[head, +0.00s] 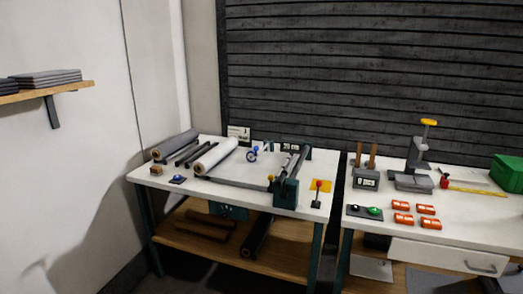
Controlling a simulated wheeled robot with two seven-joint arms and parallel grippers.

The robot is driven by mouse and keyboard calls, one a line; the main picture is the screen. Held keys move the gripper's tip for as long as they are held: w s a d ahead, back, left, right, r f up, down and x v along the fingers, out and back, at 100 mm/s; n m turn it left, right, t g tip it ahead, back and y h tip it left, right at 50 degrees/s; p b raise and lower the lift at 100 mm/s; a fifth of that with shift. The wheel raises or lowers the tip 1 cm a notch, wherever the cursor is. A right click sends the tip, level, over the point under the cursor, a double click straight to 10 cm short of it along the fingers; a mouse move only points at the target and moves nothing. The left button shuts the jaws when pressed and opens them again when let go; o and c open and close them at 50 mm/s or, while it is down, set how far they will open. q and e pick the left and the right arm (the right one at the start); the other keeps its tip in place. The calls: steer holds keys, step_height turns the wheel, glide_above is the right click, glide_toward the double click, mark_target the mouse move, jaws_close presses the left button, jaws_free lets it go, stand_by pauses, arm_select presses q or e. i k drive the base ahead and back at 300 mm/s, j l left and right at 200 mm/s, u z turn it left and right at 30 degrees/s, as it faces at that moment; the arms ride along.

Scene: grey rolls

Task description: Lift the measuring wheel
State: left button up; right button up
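A small blue wheel (252,155), which looks like the measuring wheel, is on the left white-topped table (228,180). It is between the white roll and the dark green roller device (288,188). It is small in the picture, and how it is mounted cannot be made out. Neither of my grippers is in view, and nothing is seen touching the wheel.
A grey roll (175,143), dark bars and a white roll (215,156) lie left of the wheel. The right table (440,226) holds several orange pieces (403,219), a yellow-topped press (420,150) and a green box (508,173).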

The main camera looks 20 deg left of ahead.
mark_target(256, 148)
steer(key=i+j+z, duration=0.25)
steer(key=i+j, duration=0.35)
steer(key=i+j+z, duration=0.2)
steer(key=i+j, duration=0.35)
steer(key=j, duration=0.2)
